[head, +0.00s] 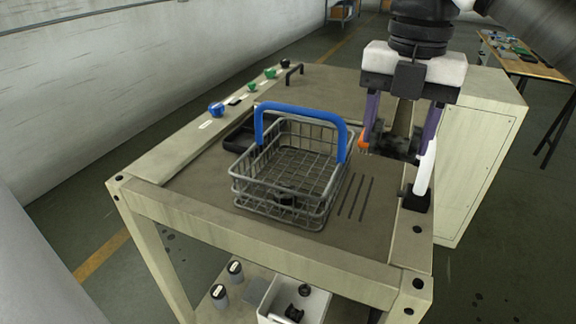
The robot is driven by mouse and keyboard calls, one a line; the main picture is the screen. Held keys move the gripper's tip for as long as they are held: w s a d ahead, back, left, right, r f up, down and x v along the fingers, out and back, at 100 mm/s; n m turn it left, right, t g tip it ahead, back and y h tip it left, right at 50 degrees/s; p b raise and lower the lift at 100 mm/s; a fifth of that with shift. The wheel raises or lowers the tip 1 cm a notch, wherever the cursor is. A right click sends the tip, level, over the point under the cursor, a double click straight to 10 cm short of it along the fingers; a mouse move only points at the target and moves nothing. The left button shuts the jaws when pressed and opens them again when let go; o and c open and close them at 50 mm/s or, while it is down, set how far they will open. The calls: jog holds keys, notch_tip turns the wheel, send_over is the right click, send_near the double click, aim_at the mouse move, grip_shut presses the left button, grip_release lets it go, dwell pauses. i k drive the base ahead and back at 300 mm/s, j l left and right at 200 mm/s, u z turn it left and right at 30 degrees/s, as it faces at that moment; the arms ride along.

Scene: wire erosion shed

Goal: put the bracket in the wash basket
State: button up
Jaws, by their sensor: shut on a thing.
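The wash basket (237,186) is a grey wire basket with a raised blue handle (300,113). It stands on the bench top near the middle of the head view. A small dark piece (286,198) shows at its near side. My gripper (398,146) is right of the basket, pointing down, its purple fingers apart with a thing between them. It is shut on a dark piece (396,150), which I take to be the bracket. The fingers hide part of it, and I cannot tell whether it touches the bench top.
A white cylinder on a dark base (424,178) stands close to my gripper at the bench's right edge. Dark slots (356,196) lie right of the basket. A black tray (238,138) is behind it. Knobs (216,109) line the left edge. A white bin (312,305) sits below.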

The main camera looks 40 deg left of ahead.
aim_at(306, 164)
jog(key=i+j, duration=0.15)
jog(key=j, duration=0.2)
jog(key=i+j, duration=0.15)
jog(key=j, duration=0.2)
jog(key=i+j, duration=0.15)
jog(key=j, duration=0.2)
